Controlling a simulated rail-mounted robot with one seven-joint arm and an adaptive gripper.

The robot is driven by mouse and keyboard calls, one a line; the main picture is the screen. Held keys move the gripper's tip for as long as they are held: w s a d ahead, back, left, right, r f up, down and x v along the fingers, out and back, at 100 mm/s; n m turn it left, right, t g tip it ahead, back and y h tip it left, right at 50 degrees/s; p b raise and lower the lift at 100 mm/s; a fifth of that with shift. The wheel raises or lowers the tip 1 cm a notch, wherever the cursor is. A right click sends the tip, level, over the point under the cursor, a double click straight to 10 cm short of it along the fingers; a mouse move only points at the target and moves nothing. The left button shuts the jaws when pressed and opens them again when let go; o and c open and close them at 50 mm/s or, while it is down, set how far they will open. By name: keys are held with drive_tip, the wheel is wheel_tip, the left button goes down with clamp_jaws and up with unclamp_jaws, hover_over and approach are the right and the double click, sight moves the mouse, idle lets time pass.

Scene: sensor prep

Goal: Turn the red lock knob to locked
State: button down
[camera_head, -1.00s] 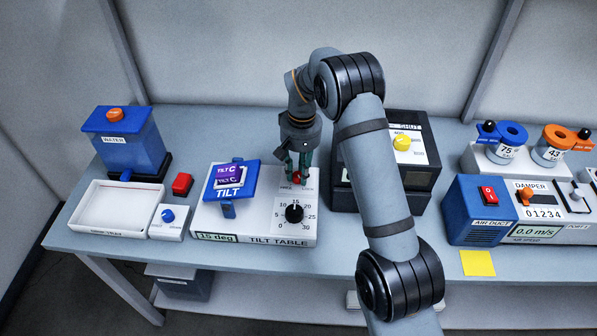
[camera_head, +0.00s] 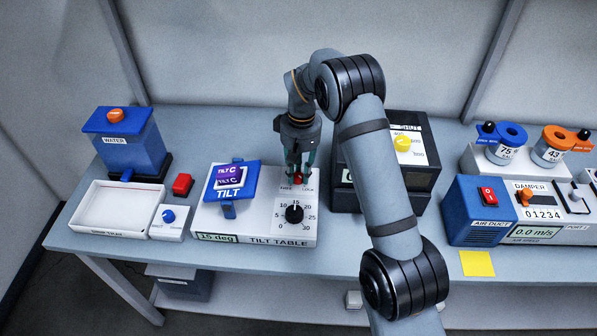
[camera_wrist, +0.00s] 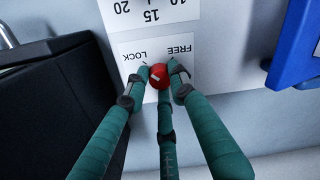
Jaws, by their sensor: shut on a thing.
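The red lock knob (camera_head: 297,181) sits at the back right of the white tilt table (camera_head: 262,228). In the wrist view the knob (camera_wrist: 159,77) is between the green fingers of my gripper (camera_wrist: 156,82). The fingers are shut on it from both sides, with another finger in front. A plate marked LOCK on the left and FREE on the right (camera_wrist: 157,48) lies behind it in that view. A short pale mark shows on the knob's face; I cannot tell surely which label it points at. My gripper (camera_head: 296,172) points down in the head view.
The black angle dial (camera_head: 294,213) stands just in front of the knob. A blue TILT plate (camera_head: 245,181) is to its left. A dark box with a yellow knob (camera_head: 403,144) is close on the right, partly behind my arm.

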sight(300, 174)
drive_tip(key=c, duration=1.6)
unclamp_jaws()
drive_tip(key=shift+o, duration=0.7)
wheel_tip(300, 174, up, 12)
drive_tip(key=shift+d, duration=0.2)
drive_tip(key=shift+w, duration=0.1)
drive_tip(key=f, duration=1.2)
drive_tip(key=shift+a, duration=0.2)
